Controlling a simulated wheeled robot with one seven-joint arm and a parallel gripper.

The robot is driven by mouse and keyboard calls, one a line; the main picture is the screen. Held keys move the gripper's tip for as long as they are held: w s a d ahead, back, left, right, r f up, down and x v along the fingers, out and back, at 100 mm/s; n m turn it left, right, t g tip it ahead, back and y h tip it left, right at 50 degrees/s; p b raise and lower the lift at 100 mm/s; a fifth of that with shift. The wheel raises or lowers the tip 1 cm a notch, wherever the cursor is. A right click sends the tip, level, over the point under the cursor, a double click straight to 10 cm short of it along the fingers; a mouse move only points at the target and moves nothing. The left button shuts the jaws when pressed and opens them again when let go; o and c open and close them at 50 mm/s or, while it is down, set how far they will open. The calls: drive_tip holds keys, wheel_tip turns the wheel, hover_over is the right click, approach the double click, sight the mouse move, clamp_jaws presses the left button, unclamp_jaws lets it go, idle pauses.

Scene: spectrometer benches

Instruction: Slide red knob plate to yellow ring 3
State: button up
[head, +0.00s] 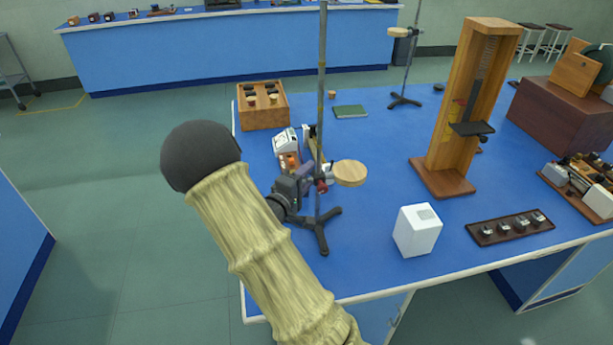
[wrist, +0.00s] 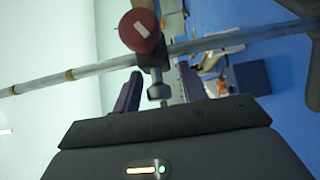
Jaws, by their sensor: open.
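A round wooden plate (head: 351,173) sits on an upright metal rod (head: 322,80) of a stand on the blue bench. Its red knob (head: 321,186) is at the rod and shows large in the wrist view (wrist: 141,30), with a pale stripe. My gripper (head: 306,176) is at the clamp beside the rod. In the wrist view my gripper (wrist: 160,78) is open, its two fingers on either side of the dark clamp stem (wrist: 157,88); contact is unclear. Two yellow rings show on the rod, one nearer the knob (wrist: 70,75) and one farther (wrist: 15,90); their numbers are not readable.
A second stand (head: 405,98) is behind. A tall wooden frame (head: 465,110), a white box (head: 417,230) and a dark tray (head: 510,228) are to the right. An open wooden box (head: 263,108) and a green book (head: 350,111) lie farther back.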

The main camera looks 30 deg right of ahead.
clamp_jaws()
drive_tip(key=shift+r, duration=0.15)
wheel_tip(320, 180, up, 20)
drive_tip(key=p, duration=2)
unclamp_jaws()
